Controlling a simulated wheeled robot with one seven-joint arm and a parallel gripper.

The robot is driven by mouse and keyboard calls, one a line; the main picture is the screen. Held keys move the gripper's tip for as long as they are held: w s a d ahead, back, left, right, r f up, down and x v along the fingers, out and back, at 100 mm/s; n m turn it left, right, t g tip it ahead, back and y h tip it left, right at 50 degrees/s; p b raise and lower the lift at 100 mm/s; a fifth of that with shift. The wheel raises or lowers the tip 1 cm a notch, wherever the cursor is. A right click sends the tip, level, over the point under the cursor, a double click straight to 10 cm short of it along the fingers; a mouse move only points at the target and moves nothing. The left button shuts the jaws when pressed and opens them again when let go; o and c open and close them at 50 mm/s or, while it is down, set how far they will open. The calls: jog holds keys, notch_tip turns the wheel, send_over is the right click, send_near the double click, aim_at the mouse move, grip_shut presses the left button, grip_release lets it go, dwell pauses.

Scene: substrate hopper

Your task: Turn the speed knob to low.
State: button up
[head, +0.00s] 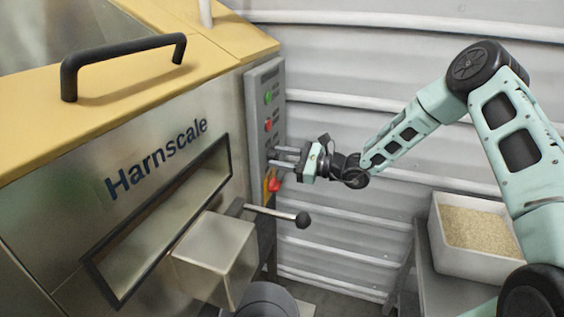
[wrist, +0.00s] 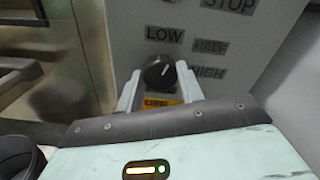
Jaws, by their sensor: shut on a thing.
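The speed knob (wrist: 159,73) is a round black knob on the grey control panel (wrist: 110,25). A short pale mark on it points up and slightly right in the wrist view. The LOW label (wrist: 164,34) is just above it, HALF (wrist: 210,48) is to the upper right and HIGH (wrist: 208,72) to the right. My gripper (wrist: 160,82) has one finger on each side of the knob and is shut on it. In the head view my gripper (head: 284,158) reaches the panel (head: 254,115) from the right, and the knob cannot be made out there.
A green button (head: 267,97) and a red button (head: 268,125) sit above my gripper. A red switch (head: 274,184) is just below it. A lever with a black ball end (head: 302,219) sticks out lower down. A white bin of grain (head: 440,247) stands at right.

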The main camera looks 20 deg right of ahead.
jog(key=shift+f+n+b, duration=0.1)
jog(key=shift+n+b, duration=0.95)
jog(key=shift+n, duration=0.75)
jog(key=o, duration=1)
jog(key=shift+d, duration=0.1)
jog(key=v, duration=1.7)
jog(key=shift+s, duration=0.15)
jog(key=shift+d, duration=0.1)
